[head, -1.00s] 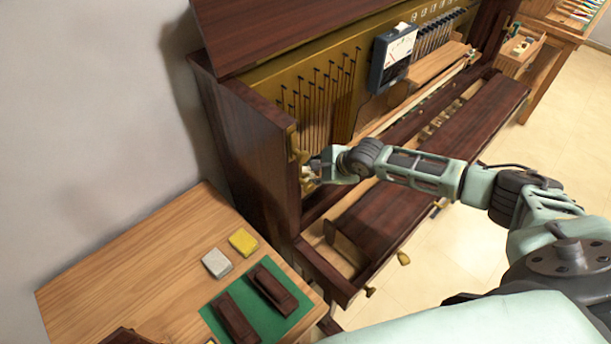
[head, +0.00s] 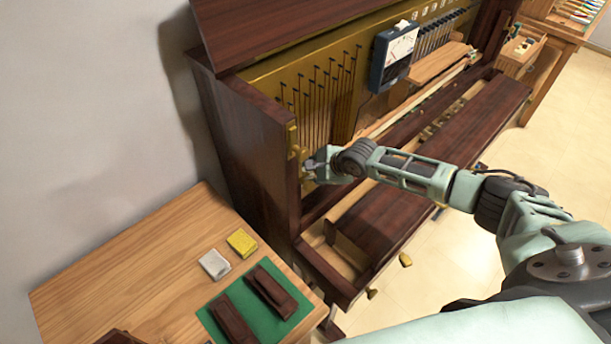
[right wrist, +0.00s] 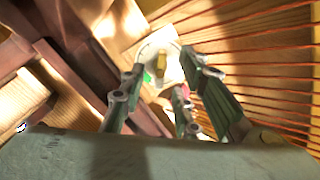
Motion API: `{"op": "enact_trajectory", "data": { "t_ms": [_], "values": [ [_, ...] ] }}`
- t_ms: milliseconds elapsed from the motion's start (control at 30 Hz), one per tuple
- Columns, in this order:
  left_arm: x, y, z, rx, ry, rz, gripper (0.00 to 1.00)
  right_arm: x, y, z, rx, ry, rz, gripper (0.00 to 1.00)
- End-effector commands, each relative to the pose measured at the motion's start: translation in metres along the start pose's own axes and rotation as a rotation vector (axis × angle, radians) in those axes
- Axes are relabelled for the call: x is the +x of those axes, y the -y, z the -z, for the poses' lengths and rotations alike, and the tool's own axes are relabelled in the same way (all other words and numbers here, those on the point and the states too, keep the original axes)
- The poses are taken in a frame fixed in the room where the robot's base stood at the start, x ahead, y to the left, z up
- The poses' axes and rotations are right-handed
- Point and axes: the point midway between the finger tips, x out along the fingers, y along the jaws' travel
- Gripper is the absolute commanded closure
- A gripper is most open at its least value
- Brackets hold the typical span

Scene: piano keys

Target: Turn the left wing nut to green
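My right gripper (head: 312,168) is at the left inner side of the opened piano (head: 240,150), by its brass fittings. In the right wrist view, the gripper (right wrist: 165,78) is open, with its fingers apart on either side of a brass wing nut (right wrist: 161,63). The wing nut sits on a pale plate with a green mark (right wrist: 148,77) beside it and a small red or pink mark (right wrist: 186,115) lower right, partly behind a finger. Whether the fingers touch the nut cannot be told. In the head view the gripper hides the nut. My left gripper is not in view.
Piano strings (right wrist: 265,75) run close to the right of the gripper. A meter (head: 394,55) stands on the piano. A wooden table (head: 120,270) at lower left holds a green mat (head: 250,312), a yellow block (head: 241,242) and a grey block (head: 214,264).

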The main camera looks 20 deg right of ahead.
Motion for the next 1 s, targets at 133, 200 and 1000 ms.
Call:
{"op": "enact_trajectory", "data": {
  "t_ms": [133,200,1000],
  "values": [
    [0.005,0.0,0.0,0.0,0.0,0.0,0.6,0.005,0.0,0.0,0.0,0.0,0.0,0.7],
    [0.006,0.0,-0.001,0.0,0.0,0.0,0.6,0.007,0.0,0.0,0.0,0.0,0.0,0.7],
    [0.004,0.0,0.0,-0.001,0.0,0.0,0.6,0.011,0.0,0.0,0.0,0.0,0.0,0.7]
  ]
}}
